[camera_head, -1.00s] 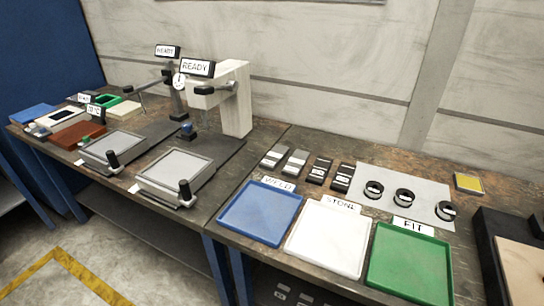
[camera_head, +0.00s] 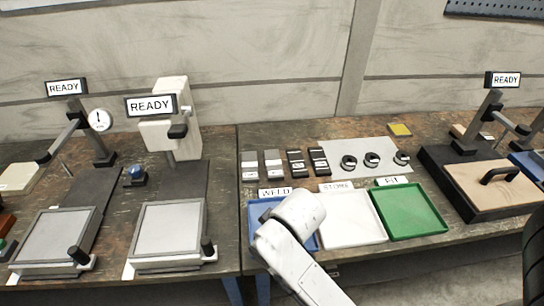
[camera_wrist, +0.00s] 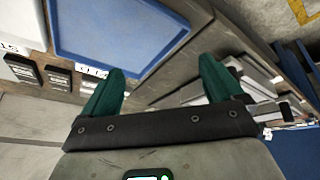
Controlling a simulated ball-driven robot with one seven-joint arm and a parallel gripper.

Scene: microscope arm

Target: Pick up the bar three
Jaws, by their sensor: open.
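Several small bars stand in a row at the back of the right-hand bench in the head view: two grey-topped bars (camera_head: 262,166) on the left, then a black bar (camera_head: 296,163) and another black bar (camera_head: 318,161). Their markings are too small to read, so I cannot tell which is bar three. In the wrist view two black bars (camera_wrist: 58,78) (camera_wrist: 23,68) show at the left, beyond the tray labels. My gripper (camera_wrist: 160,66) is open and empty, its green fingers apart near the blue tray (camera_wrist: 95,25). In the head view my arm hides the fingers.
The blue tray (camera_head: 262,210), white tray (camera_head: 350,216) and green tray (camera_head: 411,212) line the bench front; my arm covers part of the blue one. Black rings (camera_head: 372,160) lie on a pale sheet (camera_head: 335,150). Fixtures with READY signs (camera_head: 150,105) stand left and right.

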